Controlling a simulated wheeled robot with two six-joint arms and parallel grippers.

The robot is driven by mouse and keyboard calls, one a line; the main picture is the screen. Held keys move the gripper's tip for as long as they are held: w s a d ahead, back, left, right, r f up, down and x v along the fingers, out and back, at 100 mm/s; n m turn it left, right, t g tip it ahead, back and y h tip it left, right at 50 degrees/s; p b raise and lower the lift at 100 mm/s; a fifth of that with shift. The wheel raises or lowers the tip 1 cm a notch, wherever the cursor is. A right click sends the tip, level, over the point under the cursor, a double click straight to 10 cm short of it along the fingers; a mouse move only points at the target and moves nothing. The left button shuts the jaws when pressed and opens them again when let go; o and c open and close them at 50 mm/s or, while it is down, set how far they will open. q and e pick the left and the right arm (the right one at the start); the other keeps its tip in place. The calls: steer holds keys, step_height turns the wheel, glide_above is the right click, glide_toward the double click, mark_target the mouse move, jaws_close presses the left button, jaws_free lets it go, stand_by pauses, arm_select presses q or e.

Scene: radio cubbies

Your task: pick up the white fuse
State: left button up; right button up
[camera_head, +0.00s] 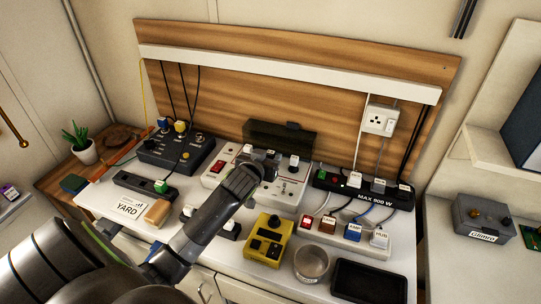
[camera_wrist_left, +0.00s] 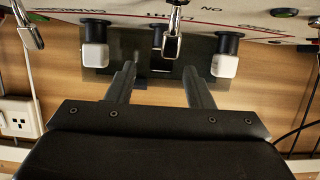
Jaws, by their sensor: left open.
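Two white caps on black stems stand on the white panel box (camera_head: 213,181); I cannot tell which is the white fuse. In the head view, one white cap (camera_head: 247,149) is left of my left gripper (camera_head: 262,159) and the other white cap (camera_head: 294,160) is right of it. In the left wrist view, one white cap (camera_wrist_left: 95,55) is left of the fingers and the other (camera_wrist_left: 224,66) is right of them. The left gripper (camera_wrist_left: 158,85) is open and empty, with a metal switch lever (camera_wrist_left: 172,46) ahead between its fingers. My right gripper is out of view.
A black power strip (camera_head: 335,186) with several plugs stands right of the panel. A yellow meter (camera_head: 269,240), a metal cup (camera_head: 311,263) and a black tray (camera_head: 369,281) sit in front. A grey box (camera_head: 180,150) is left, with a wooden backboard (camera_head: 290,85) behind.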

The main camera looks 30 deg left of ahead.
mark_target(269, 155)
arm_select(q)
steer(key=shift+x, duration=1.85)
jaws_close()
step_height(269, 155, up, 10)
steer(key=shift+f, duration=0.2)
steer(key=shift+f+b, duration=0.45)
steer(key=shift+f, duration=0.65)
